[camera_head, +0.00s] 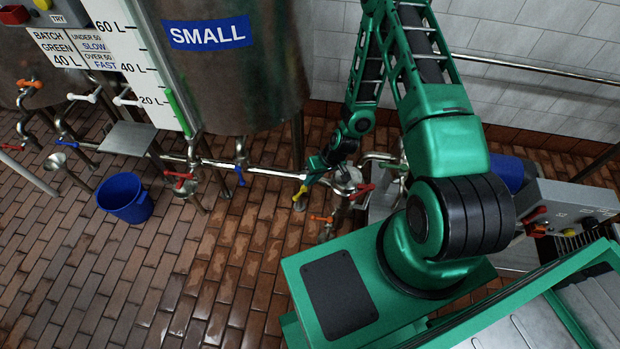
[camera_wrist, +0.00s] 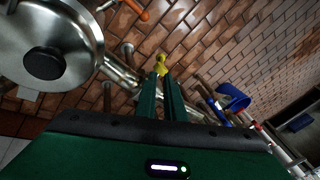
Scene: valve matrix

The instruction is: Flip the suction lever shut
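A yellow lever (camera_head: 299,194) hangs below the long pipe in the head view, left of the pump-like steel body. I cannot read a label that marks it as the suction lever. My gripper (camera_head: 308,180) is right at it, pointing down and left. In the wrist view the yellow lever (camera_wrist: 161,65) shows at the tips of my gripper's two dark green fingers (camera_wrist: 161,79). The fingers are close together with a narrow gap in line with the lever. Whether they press on it is hidden.
A red lever (camera_head: 360,188) and an orange lever (camera_head: 322,219) are close by on the right. The steel tank (camera_head: 240,90) stands above the pipe (camera_head: 250,171). A blue bucket (camera_head: 125,198) is on the left. The brick floor in front is clear.

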